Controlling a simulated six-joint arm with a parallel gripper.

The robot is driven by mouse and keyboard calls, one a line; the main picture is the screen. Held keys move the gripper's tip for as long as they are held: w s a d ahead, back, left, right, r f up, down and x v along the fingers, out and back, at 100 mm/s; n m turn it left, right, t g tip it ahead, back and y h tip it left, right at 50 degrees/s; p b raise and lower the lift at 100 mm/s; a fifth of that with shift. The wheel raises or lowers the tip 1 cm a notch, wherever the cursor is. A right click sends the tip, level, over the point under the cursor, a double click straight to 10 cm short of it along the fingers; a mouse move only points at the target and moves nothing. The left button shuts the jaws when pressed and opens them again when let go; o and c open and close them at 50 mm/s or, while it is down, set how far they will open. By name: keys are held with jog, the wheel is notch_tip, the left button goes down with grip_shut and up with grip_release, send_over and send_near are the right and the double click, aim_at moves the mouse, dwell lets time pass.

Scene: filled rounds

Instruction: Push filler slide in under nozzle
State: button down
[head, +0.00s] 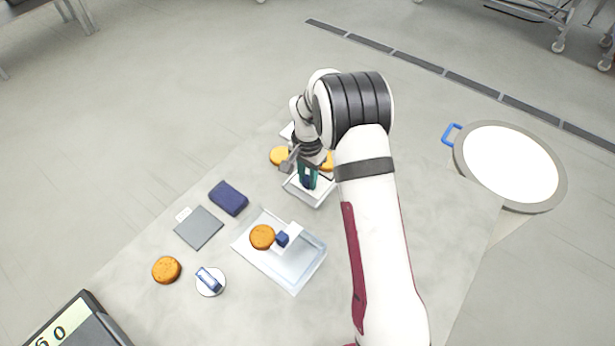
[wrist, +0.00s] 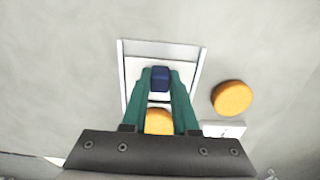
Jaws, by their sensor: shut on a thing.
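My gripper (head: 307,180) is over a small pale tray-like base near the far end of the table. Its green fingers (wrist: 160,85) are shut on a dark blue knob (wrist: 160,76), which looks like the filler slide's handle. The knob stands over the white base (wrist: 137,68), inside its raised rim; the base also shows in the head view (head: 316,199). An orange round (wrist: 158,122) shows between the fingers, on the near side of the knob. I cannot make out the nozzle; my arm and gripper hide part of this spot.
Another orange round (wrist: 232,98) lies right of the base, by a white block (wrist: 222,130). A clear tray (head: 297,277) holds a round and a blue-knobbed white piece. A navy folded cloth (head: 228,198), grey pad (head: 198,228), white disc tool (head: 209,285) and loose round (head: 166,270) lie left.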

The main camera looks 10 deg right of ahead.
dwell(0.9)
jog(key=w+d, duration=0.8)
jog(key=shift+w+d, duration=0.1)
jog(key=c, duration=0.7)
grip_release()
jog(key=shift+r, duration=0.1)
notch_tip(320, 180, up, 16)
jog(key=shift+f, duration=0.15)
